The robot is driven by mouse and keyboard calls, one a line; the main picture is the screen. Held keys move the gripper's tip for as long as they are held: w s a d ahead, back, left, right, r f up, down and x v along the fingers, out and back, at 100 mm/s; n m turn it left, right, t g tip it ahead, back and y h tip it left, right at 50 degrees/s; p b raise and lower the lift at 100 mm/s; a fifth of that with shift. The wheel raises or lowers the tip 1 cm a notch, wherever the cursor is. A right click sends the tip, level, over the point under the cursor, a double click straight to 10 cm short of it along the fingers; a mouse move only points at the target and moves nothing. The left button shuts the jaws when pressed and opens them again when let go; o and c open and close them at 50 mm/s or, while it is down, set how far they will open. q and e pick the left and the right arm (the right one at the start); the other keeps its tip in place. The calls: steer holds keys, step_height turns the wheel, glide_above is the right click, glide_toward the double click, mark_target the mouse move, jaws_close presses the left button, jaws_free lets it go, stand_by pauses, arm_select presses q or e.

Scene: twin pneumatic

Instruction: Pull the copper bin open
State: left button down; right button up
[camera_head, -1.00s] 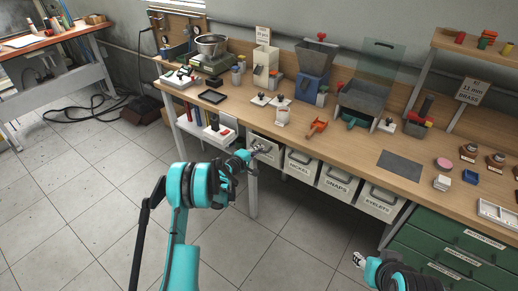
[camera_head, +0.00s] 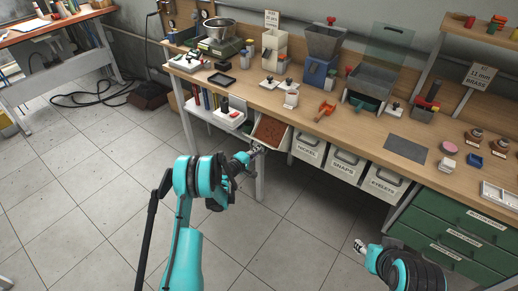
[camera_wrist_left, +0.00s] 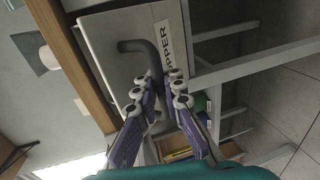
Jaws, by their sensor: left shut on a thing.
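The copper bin (camera_head: 286,141) is a pale bin under the front edge of the workbench, at the left end of the row. It stands pulled out, and reddish-brown contents show inside. In the left wrist view its front (camera_wrist_left: 112,52) carries a label of which "PPER" is readable, and a dark bar handle (camera_wrist_left: 145,48). My left gripper (camera_head: 257,149) is at the bin's front, its fingers (camera_wrist_left: 160,85) shut on the handle. My right gripper (camera_head: 360,246) is over the floor at lower right, away from the bin; its fingers are too small to judge.
Bins labelled nickel (camera_head: 309,147), snaps (camera_head: 346,166) and eyelets (camera_head: 384,182) hang to the right, then green drawers (camera_head: 455,238). A bench leg (camera_head: 261,182) stands just below the copper bin. The tiled floor in front is clear.

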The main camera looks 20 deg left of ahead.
arm_select(q)
steer(key=shift+a+f, duration=0.1)
stand_by(0.3)
steer(key=c, duration=1.9)
jaws_free()
steer(key=shift+s, duration=0.1)
steer(key=shift+s, duration=0.1)
steer(key=v, duration=0.7)
steer(key=shift+s, duration=0.15)
